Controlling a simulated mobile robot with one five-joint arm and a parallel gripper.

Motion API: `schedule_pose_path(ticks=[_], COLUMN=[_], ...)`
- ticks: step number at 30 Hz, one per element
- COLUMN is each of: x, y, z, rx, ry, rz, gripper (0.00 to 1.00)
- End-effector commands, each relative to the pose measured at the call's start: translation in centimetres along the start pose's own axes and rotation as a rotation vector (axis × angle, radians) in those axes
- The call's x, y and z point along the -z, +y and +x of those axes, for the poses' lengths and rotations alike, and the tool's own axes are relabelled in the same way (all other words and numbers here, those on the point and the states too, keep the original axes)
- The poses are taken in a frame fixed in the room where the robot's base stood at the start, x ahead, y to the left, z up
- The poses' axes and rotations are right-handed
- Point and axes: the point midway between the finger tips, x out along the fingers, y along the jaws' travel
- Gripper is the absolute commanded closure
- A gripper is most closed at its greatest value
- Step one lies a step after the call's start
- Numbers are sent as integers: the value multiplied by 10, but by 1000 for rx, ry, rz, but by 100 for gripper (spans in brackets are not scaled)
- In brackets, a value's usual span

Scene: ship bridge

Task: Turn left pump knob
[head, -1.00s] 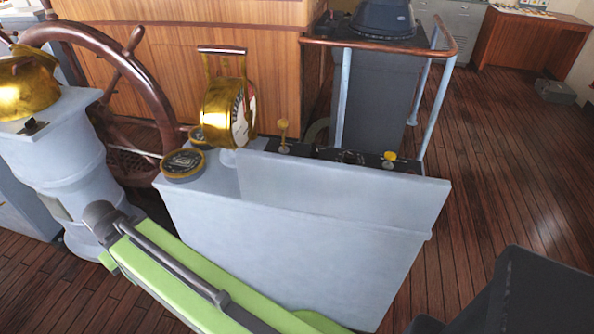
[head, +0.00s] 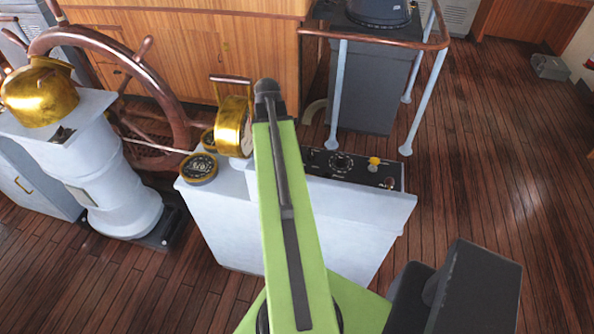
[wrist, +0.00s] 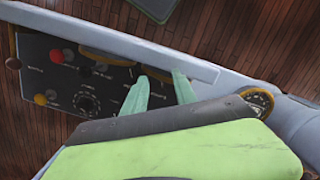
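The black control panel (head: 322,162) sits on top of the pale grey console, with a round dial and a yellow knob (head: 375,162) at its right end. My green arm covers the panel's left part, so any knob there is hidden in the head view. The wrist view shows the panel (wrist: 70,78) with a yellow knob (wrist: 40,99), a red knob (wrist: 57,56) and a round dial (wrist: 87,103). I cannot tell which is the left pump knob. My gripper (wrist: 160,74) has its two pale green fingers apart over the panel's edge, with no knob clearly between them.
A raised grey console wall (wrist: 120,42) runs close beyond the fingertips. A brass gauge (head: 233,125) and a round instrument (head: 198,168) stand left of my arm. The ship's wheel (head: 110,65) is further left.

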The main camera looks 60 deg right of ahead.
Motion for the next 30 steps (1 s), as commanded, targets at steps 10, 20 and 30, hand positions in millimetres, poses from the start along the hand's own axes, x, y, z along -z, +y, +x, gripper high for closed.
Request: schedule_pose_path(ticks=[10, 20, 30], x=[34, 36, 46], y=[93, 92, 91], z=[2, 27, 96], rx=[-19, -19, -19], ry=[130, 130, 129], rz=[19, 18, 15], gripper=[66, 66, 66])
